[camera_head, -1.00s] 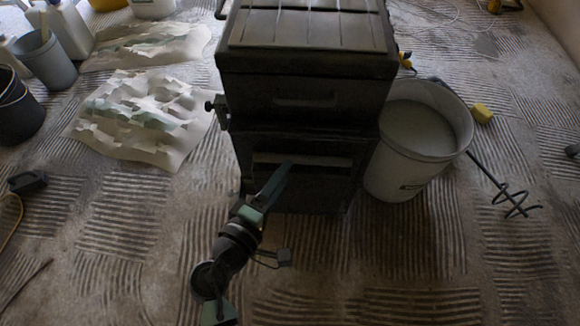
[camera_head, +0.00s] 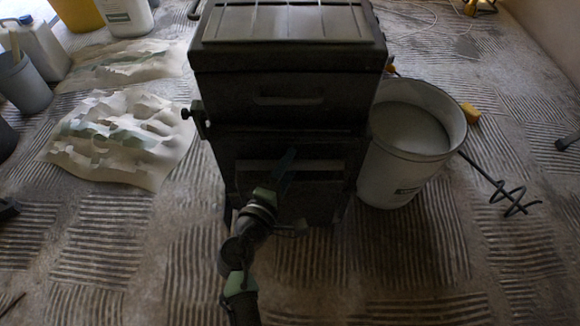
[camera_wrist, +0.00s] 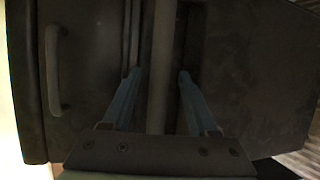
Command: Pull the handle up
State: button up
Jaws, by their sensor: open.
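A dark box-shaped unit (camera_head: 288,100) stands in the middle of the head view. It has a raised handle (camera_head: 290,99) on its upper front, which also shows at the left in the wrist view (camera_wrist: 55,70). Lower on its front is a long horizontal bar handle (camera_head: 322,167). In the wrist view this bar (camera_wrist: 162,60) runs upright between my two blue-green fingers. My gripper (camera_wrist: 159,77) is open, with one finger on each side of the bar and visible gaps. In the head view my gripper (camera_head: 284,172) is at the lower front, partly hiding the bar.
A white bucket (camera_head: 385,180) of grey mix stands close on the unit's right, with a mixing paddle (camera_head: 510,198) beyond it. Crumpled paper (camera_head: 115,135) lies to the left. A small knob (camera_head: 190,113) sticks out from the unit's left side. The ridged floor in front is clear.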

jog(key=shift+w+d, duration=0.25)
jog(key=shift+w, duration=0.2)
grip_shut()
dwell(1.2)
